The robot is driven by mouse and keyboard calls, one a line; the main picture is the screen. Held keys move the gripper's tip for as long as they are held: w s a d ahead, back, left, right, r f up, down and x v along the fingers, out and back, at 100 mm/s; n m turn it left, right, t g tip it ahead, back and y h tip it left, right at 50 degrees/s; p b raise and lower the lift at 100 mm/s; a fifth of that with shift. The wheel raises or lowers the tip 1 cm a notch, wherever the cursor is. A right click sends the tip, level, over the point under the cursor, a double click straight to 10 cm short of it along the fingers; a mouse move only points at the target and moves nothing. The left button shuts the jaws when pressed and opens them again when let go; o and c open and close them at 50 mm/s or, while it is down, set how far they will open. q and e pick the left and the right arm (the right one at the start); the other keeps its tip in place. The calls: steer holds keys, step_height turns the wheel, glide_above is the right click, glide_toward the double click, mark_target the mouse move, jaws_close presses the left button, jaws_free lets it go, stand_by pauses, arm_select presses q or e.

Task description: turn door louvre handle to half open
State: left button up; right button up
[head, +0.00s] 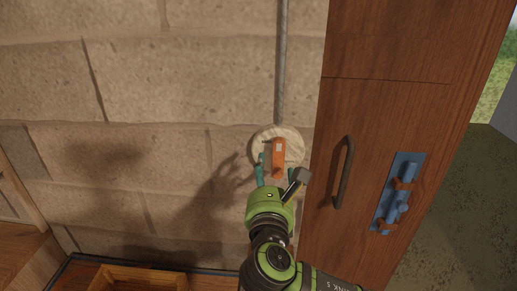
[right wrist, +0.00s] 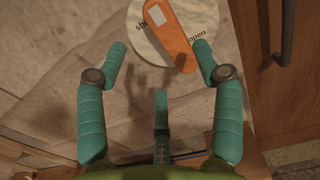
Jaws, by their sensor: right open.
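The louvre handle (head: 278,154) is a short orange lever with a pale patch, on a round pale plate (head: 262,142) on the block wall. In the head view it stands nearly upright. In the right wrist view the handle (right wrist: 170,35) lies tilted across the plate (right wrist: 203,14), which has "open" printed at its right; a word at the left is partly hidden. My right gripper (head: 277,178) is open, just below and in front of the handle. In the right wrist view its teal fingers (right wrist: 160,58) are spread, with the handle's lower end between the tips; contact is unclear. My left gripper is out of view.
A grey pipe (head: 281,65) runs up the wall above the plate. A wooden door (head: 370,105) with a dark pull handle (head: 345,172) and a blue bolt latch (head: 398,195) stands close on the right. A wooden box (head: 140,278) is at the lower left.

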mark_target(275, 159)
steer(key=w+p, duration=0.1)
steer(key=w, duration=0.1)
steer(key=w+d+p, duration=0.1)
steer(key=w, duration=0.2)
steer(key=shift+w+d, duration=0.1)
steer(key=shift+w, duration=0.4)
steer(key=shift+w+a, duration=0.2)
steer(key=shift+w, duration=0.05)
steer(key=shift+w+f, duration=0.15)
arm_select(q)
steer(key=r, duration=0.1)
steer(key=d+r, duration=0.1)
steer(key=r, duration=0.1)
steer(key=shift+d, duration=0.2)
arm_select(e)
steer(key=c, duration=1.2)
